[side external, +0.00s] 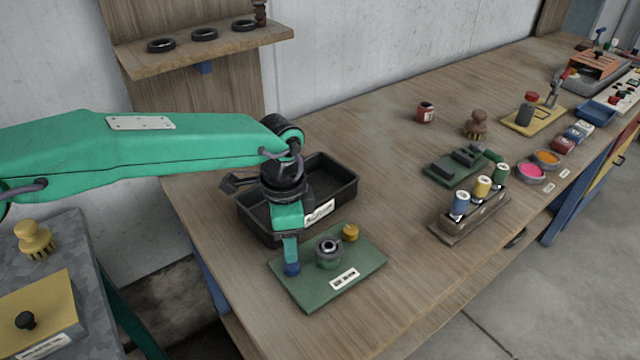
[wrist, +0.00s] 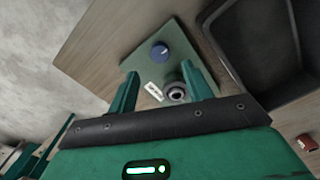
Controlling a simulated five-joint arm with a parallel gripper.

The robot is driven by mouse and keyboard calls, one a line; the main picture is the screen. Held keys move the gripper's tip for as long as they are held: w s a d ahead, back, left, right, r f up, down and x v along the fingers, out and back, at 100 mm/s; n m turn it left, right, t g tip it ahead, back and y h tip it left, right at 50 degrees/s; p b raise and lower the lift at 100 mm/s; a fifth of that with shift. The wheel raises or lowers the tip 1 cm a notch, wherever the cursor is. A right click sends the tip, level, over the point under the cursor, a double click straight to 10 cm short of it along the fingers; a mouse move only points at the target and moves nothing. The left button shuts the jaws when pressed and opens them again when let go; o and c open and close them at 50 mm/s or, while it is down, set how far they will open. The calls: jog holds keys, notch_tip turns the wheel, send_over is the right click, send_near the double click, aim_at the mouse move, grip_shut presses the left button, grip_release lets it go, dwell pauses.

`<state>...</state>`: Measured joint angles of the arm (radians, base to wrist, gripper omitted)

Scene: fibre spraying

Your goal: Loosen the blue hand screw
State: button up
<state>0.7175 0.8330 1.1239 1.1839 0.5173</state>
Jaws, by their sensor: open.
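The blue hand screw (side external: 292,269) is a small round knob at the left corner of a green plate (side external: 358,270) on the bench. In the wrist view the blue hand screw (wrist: 160,50) shows whole, just beyond and between the fingertips. My gripper (side external: 290,258) points down over it in the side view; its fingers are apart and empty in the wrist view (wrist: 159,71). I cannot tell how far the tips are above the knob. A grey round fitting (side external: 328,254) stands mid-plate, with a yellow knob (side external: 350,232) behind it.
A black tray (side external: 335,178) stands right behind the plate, close to my wrist. A wooden rack (side external: 470,220) with several spools is to the right. The bench's front left edge is near the plate. Bare wood (side external: 400,290) lies right of the plate.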

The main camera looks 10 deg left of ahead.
aim_at(292, 267)
jog(key=shift+f, duration=3.5)
jog(key=c, duration=1)
